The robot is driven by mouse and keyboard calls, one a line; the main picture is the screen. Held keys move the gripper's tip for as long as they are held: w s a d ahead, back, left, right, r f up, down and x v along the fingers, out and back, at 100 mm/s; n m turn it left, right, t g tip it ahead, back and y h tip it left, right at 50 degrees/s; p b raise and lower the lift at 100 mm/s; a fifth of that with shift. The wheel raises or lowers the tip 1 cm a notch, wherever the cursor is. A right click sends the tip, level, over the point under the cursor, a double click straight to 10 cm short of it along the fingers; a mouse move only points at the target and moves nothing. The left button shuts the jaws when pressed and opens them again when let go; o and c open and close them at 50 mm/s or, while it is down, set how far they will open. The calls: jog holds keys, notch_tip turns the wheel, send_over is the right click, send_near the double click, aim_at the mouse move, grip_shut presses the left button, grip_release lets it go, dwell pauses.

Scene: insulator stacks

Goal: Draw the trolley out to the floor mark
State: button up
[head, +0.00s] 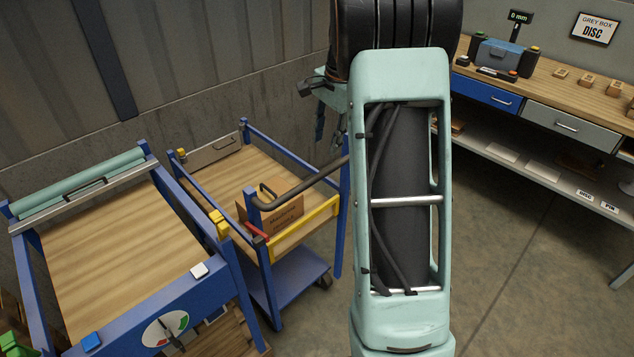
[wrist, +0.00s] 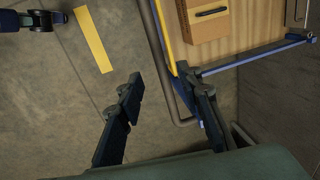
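The trolley (head: 205,172) has a wooden top, blue posts and a yellow front edge; it stands by the wall in the head view. Its dark tube handle (head: 308,187) sticks out over the front edge. In the wrist view the handle (wrist: 157,52) runs down the picture, beside the trolley deck (wrist: 232,48). My gripper (wrist: 160,76) is open, with the handle showing between its fingers; I cannot tell how far apart in depth they are. In the head view my arm partly hides the gripper. A yellow floor mark (wrist: 93,40) shows upper left in the wrist view.
A cardboard box (head: 284,206) sits on the trolley. A blue-framed cart (head: 105,235) with a gauge (head: 165,328) stands close on its left. A workbench (head: 560,85) with drawers is at the right. The floor (head: 500,260) between is clear.

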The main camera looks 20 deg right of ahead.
aim_at(320, 173)
jog(key=f, duration=0.3)
jog(key=w+f, duration=0.1)
jog(key=f, duration=0.7)
jog(key=shift+w+a+f+p, duration=0.15)
jog(key=shift+w+a+p, duration=0.2)
jog(key=shift+w+p, duration=0.05)
grip_shut()
